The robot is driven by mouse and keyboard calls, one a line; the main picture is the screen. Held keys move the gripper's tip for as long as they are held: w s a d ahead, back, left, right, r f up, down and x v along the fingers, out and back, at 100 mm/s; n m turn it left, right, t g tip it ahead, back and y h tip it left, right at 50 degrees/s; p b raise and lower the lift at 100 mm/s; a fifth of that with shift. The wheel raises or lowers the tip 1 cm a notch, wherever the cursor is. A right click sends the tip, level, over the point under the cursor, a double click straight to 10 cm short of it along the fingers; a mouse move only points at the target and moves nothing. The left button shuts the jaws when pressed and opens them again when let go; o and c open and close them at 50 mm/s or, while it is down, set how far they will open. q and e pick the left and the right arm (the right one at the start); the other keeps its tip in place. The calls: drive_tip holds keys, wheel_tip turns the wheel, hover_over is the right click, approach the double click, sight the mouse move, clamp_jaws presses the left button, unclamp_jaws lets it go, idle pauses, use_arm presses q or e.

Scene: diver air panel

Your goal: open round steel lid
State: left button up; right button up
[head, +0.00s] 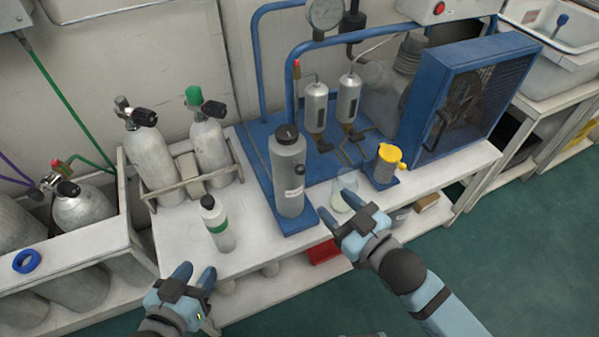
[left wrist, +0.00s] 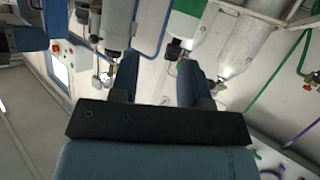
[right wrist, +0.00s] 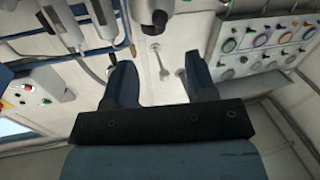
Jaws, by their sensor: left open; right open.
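A tall grey steel canister (head: 288,178) stands upright on a blue base near the front of the bench. Its round, darker top (head: 287,140) is in place; I cannot tell for sure that this is the round steel lid. My right gripper (head: 337,205) is open and empty, to the right of the canister's foot, in front of a small clear jar (head: 346,196) that it partly overlaps. My left gripper (head: 196,277) is open and empty at the bench's front edge, lower left of the canister. The fingers also show apart in the left wrist view (left wrist: 158,75) and right wrist view (right wrist: 160,75).
A white bottle with a green band (head: 217,225) stands left of the canister. Two gas cylinders (head: 152,160) stand in a rack behind it. A yellow-topped container (head: 386,163) and a blue-framed compressor guard (head: 465,95) are to the right. The bench top (head: 265,245) is clear between bottle and canister.

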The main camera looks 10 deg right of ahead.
sight(303, 173)
drive_tip(key=b+x, duration=0.2)
drive_tip(key=x, duration=0.9)
drive_tip(key=shift+w+a, duration=0.15)
drive_tip(key=shift+w, duration=0.1)
use_arm(q)
drive_tip(key=shift+w+d+r+t+h, duration=0.25)
drive_tip(key=shift+d+r+t, duration=0.1)
drive_tip(key=shift+r, duration=0.35)
drive_tip(key=shift+w+d+r+t+h, duration=0.2)
drive_tip(key=shift+d+r+t, duration=0.15)
drive_tip(key=shift+r, duration=0.4)
drive_tip(key=shift+w+d+r+t+h, duration=0.15)
drive_tip(key=shift+d+r+t+h, duration=0.2)
drive_tip(key=shift+r, duration=0.35)
use_arm(e)
drive_tip(key=shift+w+a, duration=0.1)
use_arm(q)
drive_tip(key=shift+f, duration=0.1)
use_arm(e)
clamp_jaws()
